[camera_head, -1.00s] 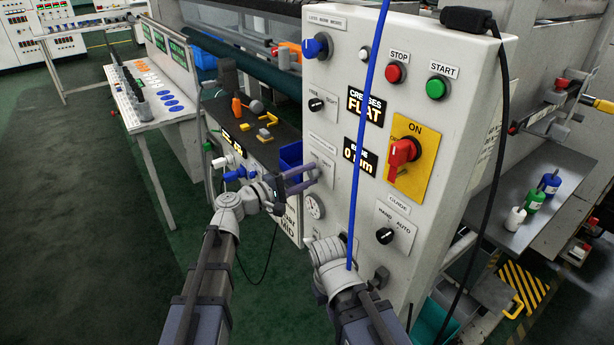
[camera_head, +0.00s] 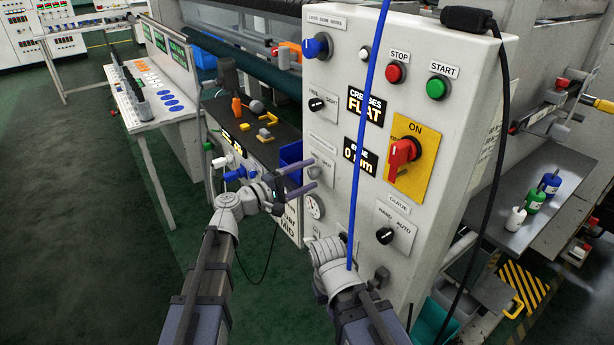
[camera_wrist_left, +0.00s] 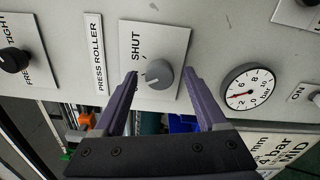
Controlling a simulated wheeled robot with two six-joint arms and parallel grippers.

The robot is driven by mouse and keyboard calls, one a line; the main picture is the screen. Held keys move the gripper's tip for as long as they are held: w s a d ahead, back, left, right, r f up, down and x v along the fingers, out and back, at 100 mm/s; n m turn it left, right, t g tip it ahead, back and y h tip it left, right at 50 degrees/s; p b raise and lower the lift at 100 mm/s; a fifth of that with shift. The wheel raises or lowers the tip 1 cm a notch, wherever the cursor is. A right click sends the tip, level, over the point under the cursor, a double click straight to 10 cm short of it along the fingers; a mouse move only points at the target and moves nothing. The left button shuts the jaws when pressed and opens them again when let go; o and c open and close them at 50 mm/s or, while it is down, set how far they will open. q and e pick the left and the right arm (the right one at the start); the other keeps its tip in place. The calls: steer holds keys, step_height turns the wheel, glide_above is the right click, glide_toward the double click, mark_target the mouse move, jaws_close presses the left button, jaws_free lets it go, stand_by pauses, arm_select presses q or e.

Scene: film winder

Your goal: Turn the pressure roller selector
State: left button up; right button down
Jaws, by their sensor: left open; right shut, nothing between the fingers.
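The pressure roller selector (camera_wrist_left: 159,74) is a grey round knob on a white plate, beside a PRESS ROLLER label (camera_wrist_left: 97,55). The word SHUT is printed on its plate. My left gripper (camera_head: 314,174) is open at the panel's left part. In the left wrist view its two purple fingers stand on either side of the knob, with a visible gap on each side. I cannot tell how deep the fingertips reach. In the head view the knob is hard to make out by the fingers. My right gripper (camera_head: 326,248) is low before the panel, shut, its fingers hard to see.
A pressure gauge (camera_wrist_left: 247,87) sits right of the selector in the wrist view; a FREE/TIGHT knob (camera_wrist_left: 14,59) is at left. The panel also carries a red switch (camera_head: 402,153) and a HAND/AUTO knob (camera_head: 384,236). A blue cable (camera_head: 366,110) hangs before the panel.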

arm_select(q)
steer(key=v, duration=0.7)
steer(key=shift+s+a, duration=0.2)
stand_by(0.4)
steer(key=s+f+m+g+y, duration=0.3)
steer(key=s+f, duration=0.1)
steer(key=f, duration=0.4)
steer(key=s+f+m+g+y, duration=0.3)
steer(key=s+f+g, duration=0.15)
steer(key=f, duration=0.25)
steer(key=s+a+f+m+g+y, duration=0.2)
steer(key=s+a+f+m+y, duration=0.3)
steer(key=s+a+y, duration=0.4)
steer(key=s+d+r+m+g+p, duration=0.1)
steer(key=s+d+r+p, duration=0.3)
steer(key=d+r+p, duration=0.4)
steer(key=shift+d+m+y+p, duration=0.4)
steer(key=shift+d+m+p, duration=0.3)
steer(key=shift+d+p, duration=0.35)
